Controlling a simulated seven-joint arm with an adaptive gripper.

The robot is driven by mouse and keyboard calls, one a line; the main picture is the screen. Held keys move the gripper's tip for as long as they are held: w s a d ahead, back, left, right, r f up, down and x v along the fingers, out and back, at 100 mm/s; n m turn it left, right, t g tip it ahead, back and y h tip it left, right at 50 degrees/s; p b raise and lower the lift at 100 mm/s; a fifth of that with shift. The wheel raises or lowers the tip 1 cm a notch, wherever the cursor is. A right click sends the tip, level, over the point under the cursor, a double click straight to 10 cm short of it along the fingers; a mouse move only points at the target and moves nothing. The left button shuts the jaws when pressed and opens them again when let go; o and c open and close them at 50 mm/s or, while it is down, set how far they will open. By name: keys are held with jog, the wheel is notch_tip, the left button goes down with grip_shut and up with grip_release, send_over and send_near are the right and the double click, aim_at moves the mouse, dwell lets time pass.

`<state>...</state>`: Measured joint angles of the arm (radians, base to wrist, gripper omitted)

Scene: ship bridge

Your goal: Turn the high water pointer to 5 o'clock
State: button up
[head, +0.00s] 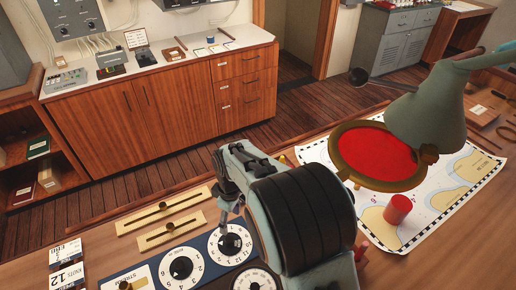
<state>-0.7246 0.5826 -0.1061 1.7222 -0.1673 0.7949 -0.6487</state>
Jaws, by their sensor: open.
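Several round white dials with dark centres and numbers round their rims are set in a panel at the bottom of the head view. One dial (181,269) is in full view, left of my arm. A second dial (229,244) lies right under my gripper. A third dial (256,282) is partly hidden by my arm and the frame edge. I cannot read which one is the high water dial, nor where its pointer stands. My gripper (229,214) is open, pointing down over the second dial's knob. Whether a fingertip touches the knob is unclear.
Two brass slider plates (168,222) lie behind the dials. White number cards (66,267) are at the left. A chart (455,185) with a red cylinder (398,208) lies right of my arm, beneath a green lamp (430,115) and a red round lens (378,155).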

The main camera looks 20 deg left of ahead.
aim_at(229, 239)
jog(key=f+n, duration=0.1)
jog(key=a+f, duration=0.1)
jog(key=f, duration=0.1)
jog(key=f+n, duration=0.1)
jog(key=f, duration=0.1)
jog(key=shift+w+a+n+h, duration=0.25)
jog(key=shift+a+n+h, duration=0.05)
jog(key=shift+h, duration=0.1)
notch_tip(229, 239, down, 5)
jog(key=shift+r, duration=0.1)
jog(key=shift+f, duration=0.7)
jog(key=shift+c, duration=0.3)
grip_shut()
